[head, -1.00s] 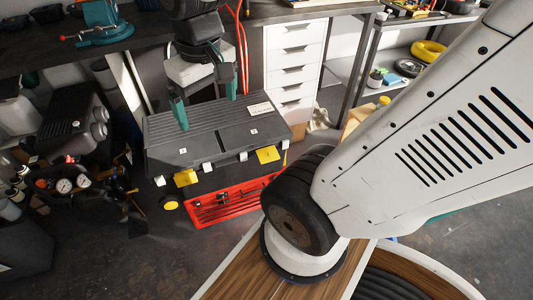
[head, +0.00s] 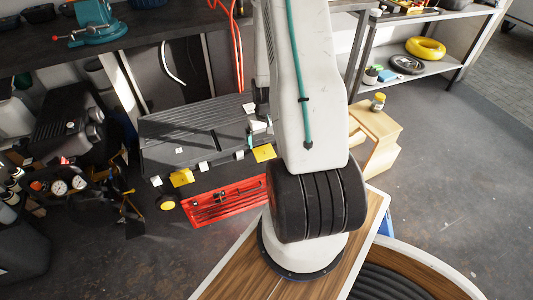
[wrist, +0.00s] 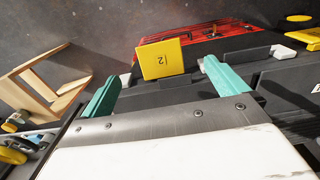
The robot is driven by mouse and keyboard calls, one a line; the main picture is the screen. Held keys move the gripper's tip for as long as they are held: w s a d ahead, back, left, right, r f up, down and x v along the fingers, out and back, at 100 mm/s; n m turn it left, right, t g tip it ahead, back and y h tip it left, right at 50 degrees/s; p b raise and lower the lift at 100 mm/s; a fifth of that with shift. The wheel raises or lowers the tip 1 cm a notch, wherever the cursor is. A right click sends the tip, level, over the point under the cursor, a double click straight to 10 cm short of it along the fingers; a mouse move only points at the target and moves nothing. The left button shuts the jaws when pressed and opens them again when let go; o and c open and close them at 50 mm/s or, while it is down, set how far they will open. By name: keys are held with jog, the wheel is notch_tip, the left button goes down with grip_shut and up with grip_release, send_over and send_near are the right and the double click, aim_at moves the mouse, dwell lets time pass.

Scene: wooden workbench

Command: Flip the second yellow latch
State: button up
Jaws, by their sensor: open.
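The dark grey toolbox (head: 165,148) stands on the floor, with yellow latches along its front edge. The right-hand yellow latch (head: 264,153) also shows in the wrist view as a yellow plate (wrist: 162,58) marked "2". The left-hand yellow latch (head: 181,177) shows partly at the right edge of the wrist view (wrist: 312,36). My gripper (wrist: 162,74) is open, its teal fingers spread on either side of the "2" latch in the picture. Nothing is held, and I cannot tell whether a finger touches the latch. In the head view my arm hides most of the gripper.
A red tray with tools (head: 212,208) is at the toolbox front, below the latches. A wooden step stool (head: 378,130) stands to the right. A compressor with gauges (head: 62,186) is at the left. A workbench (head: 170,22) stands behind. The floor at far right is clear.

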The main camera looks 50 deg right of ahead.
aim_at(267, 157)
notch_tip(267, 157, down, 9)
jog(key=shift+s+d+r, duration=0.1)
jog(key=shift+s+r, duration=0.05)
jog(key=shift+r, duration=0.05)
jog(key=c, duration=1)
